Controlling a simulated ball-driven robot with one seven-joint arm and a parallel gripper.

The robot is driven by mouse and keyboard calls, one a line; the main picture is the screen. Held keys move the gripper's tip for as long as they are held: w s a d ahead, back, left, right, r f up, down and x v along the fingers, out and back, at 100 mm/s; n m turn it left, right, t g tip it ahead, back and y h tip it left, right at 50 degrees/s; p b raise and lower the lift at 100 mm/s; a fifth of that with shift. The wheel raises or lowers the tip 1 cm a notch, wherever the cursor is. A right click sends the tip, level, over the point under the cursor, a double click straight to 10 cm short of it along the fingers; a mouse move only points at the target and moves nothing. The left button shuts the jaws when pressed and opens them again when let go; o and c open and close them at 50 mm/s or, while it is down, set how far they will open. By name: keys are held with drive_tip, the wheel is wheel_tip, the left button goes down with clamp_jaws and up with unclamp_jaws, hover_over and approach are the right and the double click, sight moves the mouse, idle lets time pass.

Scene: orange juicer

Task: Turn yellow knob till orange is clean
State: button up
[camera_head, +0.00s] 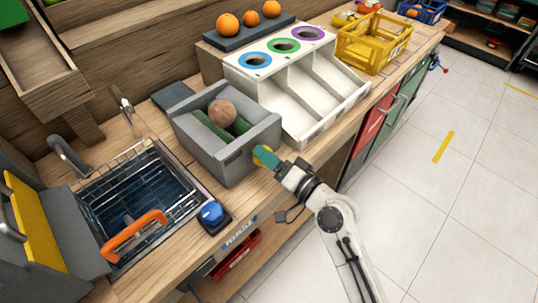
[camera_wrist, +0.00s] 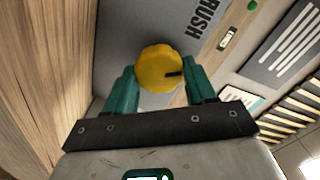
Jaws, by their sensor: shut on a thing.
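The yellow knob (camera_wrist: 160,68) sits on the front face of a grey brush box, with a dark mark on its right side in the wrist view. My gripper (camera_wrist: 160,92) is shut on the knob, a teal finger on each side. In the head view my gripper (camera_head: 265,157) is at the front of the grey box (camera_head: 222,163) and hides most of the knob. A brownish, dirty-looking orange (camera_head: 222,112) rests in the box on green rollers (camera_head: 238,127).
A sink with a wire basket (camera_head: 140,185) and orange handle is at the left. A blue button (camera_head: 212,213) is near the counter edge. A white sorter (camera_head: 300,80) with coloured rings stands right of the box. Clean oranges (camera_head: 228,24) sit on a rear tray; a yellow crate (camera_head: 372,42) is beyond.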

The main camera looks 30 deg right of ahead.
drive_tip(key=shift+d+m, duration=0.1)
drive_tip(key=shift+m, duration=0.3)
drive_tip(key=shift+f, duration=0.1)
drive_tip(key=o, duration=1)
drive_tip(key=b+v, duration=0.3)
drive_tip(key=v, duration=0.8)
drive_tip(key=shift+w, duration=0.1)
